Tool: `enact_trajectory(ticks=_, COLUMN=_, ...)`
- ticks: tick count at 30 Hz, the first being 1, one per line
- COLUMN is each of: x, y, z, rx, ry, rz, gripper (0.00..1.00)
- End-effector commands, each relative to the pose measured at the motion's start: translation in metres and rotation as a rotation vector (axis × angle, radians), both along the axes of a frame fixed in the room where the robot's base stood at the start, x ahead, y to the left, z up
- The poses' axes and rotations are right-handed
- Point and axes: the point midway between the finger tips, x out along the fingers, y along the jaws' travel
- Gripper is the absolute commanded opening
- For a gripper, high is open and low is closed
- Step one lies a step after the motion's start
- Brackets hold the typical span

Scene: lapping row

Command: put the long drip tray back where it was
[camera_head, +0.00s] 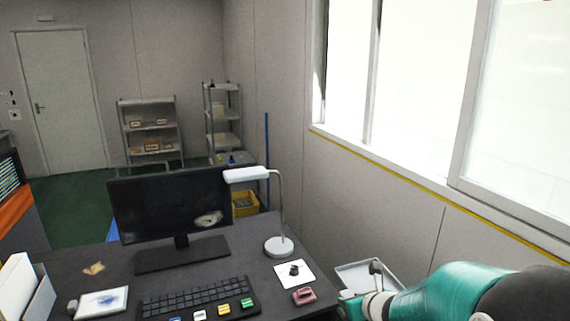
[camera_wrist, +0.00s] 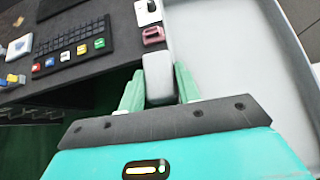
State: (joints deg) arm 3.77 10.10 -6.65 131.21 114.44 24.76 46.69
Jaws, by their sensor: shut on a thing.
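The long drip tray (camera_head: 352,272) is a pale grey, shallow metal tray with a raised rim. In the head view it shows at the lower right, beside the desk's right edge and below the window wall, partly hidden by my arm. In the wrist view the tray (camera_wrist: 225,50) fills the right side and looks empty. My gripper (camera_wrist: 159,88) has its two green fingers closed on a light grey block at the tray's left edge, which looks like the tray's grip. The join between block and tray is not clear. What supports the tray is hidden.
The dark desk (camera_head: 80,262) holds a monitor (camera_head: 170,205), a keyboard (camera_head: 200,298), a lamp (camera_head: 279,246), a pink block (camera_head: 304,296) and a white card with a black knob (camera_head: 294,271). The pink block sits close to the tray. The window wall (camera_head: 400,225) bounds the right.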

Motion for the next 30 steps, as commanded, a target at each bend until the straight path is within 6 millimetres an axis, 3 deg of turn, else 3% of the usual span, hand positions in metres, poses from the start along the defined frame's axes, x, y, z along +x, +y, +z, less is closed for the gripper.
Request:
enact_trajectory(ticks=5, x=0.000, y=0.019, z=-0.004, rx=0.000, ry=-0.001, rz=-0.001, gripper=0.09)
enact_trajectory(ticks=20, x=0.001, y=0.015, z=-0.003, rx=0.001, ry=-0.003, rz=-0.005, gripper=0.09)
enact_trajectory(ticks=23, x=0.003, y=0.002, z=-0.002, rx=0.000, ry=-0.003, rz=-0.007, gripper=0.09)
enact_trajectory(ticks=26, x=0.006, y=-0.023, z=0.001, rx=-0.001, ry=-0.004, rz=-0.008, gripper=0.09)
enact_trajectory(ticks=30, x=0.006, y=-0.074, z=0.006, rx=-0.001, ry=-0.003, rz=-0.006, gripper=0.09)
